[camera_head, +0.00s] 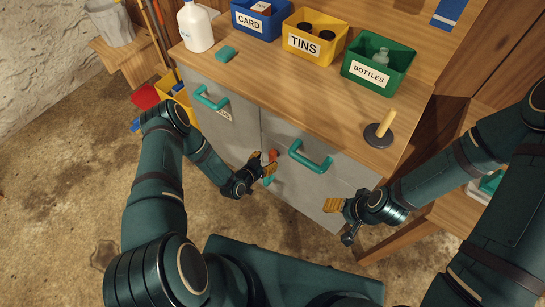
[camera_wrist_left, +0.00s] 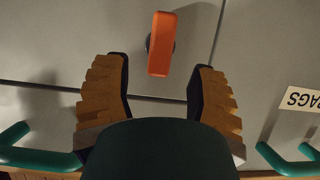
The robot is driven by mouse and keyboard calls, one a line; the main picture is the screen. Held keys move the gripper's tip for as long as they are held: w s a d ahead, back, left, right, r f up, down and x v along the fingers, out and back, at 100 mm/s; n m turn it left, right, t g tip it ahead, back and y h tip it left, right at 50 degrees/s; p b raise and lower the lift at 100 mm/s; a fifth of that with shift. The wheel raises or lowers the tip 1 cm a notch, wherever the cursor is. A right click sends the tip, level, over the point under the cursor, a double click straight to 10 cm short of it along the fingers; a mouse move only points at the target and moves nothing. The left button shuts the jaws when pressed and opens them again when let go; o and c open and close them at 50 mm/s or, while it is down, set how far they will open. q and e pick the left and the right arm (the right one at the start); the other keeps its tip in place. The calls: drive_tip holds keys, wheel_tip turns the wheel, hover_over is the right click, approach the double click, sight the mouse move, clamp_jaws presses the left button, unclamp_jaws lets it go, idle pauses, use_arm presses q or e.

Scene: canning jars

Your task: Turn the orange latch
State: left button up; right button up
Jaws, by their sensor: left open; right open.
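The orange latch (camera_head: 272,154) is on the grey cabinet front, between the two doors. In the left wrist view, the latch (camera_wrist_left: 161,42) is a bar standing upright in the picture, centred ahead of my left fingers. My left gripper (camera_head: 262,165) is open in front of the cabinet, close to the latch. My right gripper (camera_head: 341,217) is open and empty near the cabinet's right lower part.
Teal handles (camera_head: 211,98) and (camera_head: 310,157) stick out from the doors. The worktop (camera_head: 285,82) holds a white jug (camera_head: 196,28), a blue bin (camera_head: 257,20), a yellow bin (camera_head: 315,40), a green bin (camera_head: 378,68) and a wooden-handled plunger (camera_head: 379,133). A wooden shelf stands at right.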

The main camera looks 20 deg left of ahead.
sight(271, 157)
use_arm(q)
drive_tip(key=b+x, duration=0.1)
drive_tip(key=x, duration=0.4)
clamp_jaws()
